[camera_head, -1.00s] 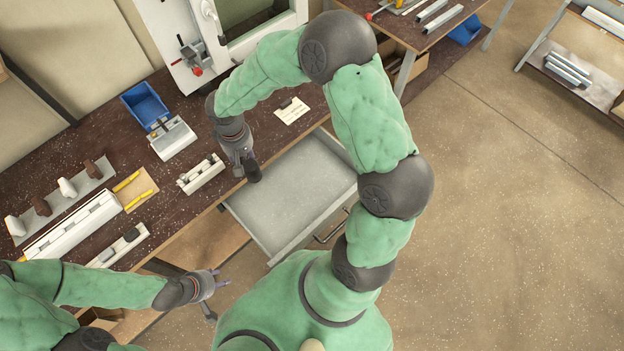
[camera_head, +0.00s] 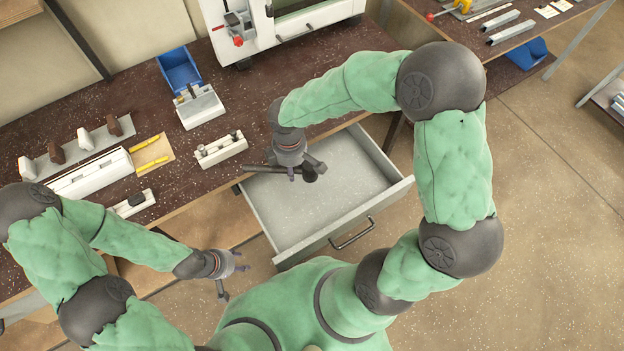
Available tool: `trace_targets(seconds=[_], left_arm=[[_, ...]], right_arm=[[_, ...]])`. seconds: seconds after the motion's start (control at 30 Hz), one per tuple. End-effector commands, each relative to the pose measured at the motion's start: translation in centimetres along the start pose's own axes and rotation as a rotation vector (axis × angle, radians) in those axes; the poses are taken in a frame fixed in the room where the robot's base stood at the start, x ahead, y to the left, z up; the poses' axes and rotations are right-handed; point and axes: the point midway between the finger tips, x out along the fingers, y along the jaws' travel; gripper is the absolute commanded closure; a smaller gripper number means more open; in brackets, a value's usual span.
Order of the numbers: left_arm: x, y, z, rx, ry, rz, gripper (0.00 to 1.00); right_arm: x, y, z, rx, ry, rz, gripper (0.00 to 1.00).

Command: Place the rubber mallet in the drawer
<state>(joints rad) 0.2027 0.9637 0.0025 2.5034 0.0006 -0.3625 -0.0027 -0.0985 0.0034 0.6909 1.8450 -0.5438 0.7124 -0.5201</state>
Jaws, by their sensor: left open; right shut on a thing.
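The open drawer (camera_head: 345,212) is a grey tray with a light inside, pulled out from under the bench. My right gripper (camera_head: 298,170) is over the drawer's back left part, shut on the rubber mallet (camera_head: 257,168). The mallet's dark handle points left past the drawer's left wall, and a dark round end shows at the right of the fingers. The fingers hide part of the mallet, and its height above the drawer floor is hard to judge. My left gripper (camera_head: 232,279) is open and empty, in front of the bench and left of the drawer.
The bench top (camera_head: 110,95) carries a blue bin (camera_head: 180,70), a grey-white clamp block (camera_head: 199,106), a small white fixture (camera_head: 220,149) and yellow tools on a board (camera_head: 151,154). The drawer floor's middle and right are clear. A handle (camera_head: 352,233) sticks out at its front.

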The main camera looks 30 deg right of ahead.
Motion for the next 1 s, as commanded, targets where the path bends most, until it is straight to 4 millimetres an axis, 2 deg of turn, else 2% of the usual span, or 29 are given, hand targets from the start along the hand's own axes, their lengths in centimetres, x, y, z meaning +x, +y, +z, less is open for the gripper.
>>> trace_targets(seconds=[0.2,0.33,0.47,0.57,0.93,1.0], left_arm=[[1.2,-0.4,-0.1,0.000,0.000,0.000,0.55],[1.4,-0.5,-0.1,0.000,0.000,0.000,0.55],[1.6,-0.6,-0.1,0.000,0.000,0.000,0.55],[2.0,-0.7,-0.1,0.000,0.000,0.000,0.55],[4.2,-1.5,-0.2,0.000,0.000,0.000,0.55],[4.7,-1.7,-0.2,0.000,0.000,0.000,0.55]], right_arm=[[0.9,-2.0,0.4,-0.380,0.001,0.000,1.00],[1.1,-2.7,0.5,-0.520,0.002,0.001,1.00],[1.3,-2.8,0.7,-0.585,0.002,0.000,1.00],[1.9,-1.9,1.4,-0.595,0.002,-0.001,1.00],[5.5,4.7,5.4,-0.591,0.001,-0.001,1.00],[6.7,5.5,5.9,-0.593,0.001,-0.004,1.00]])
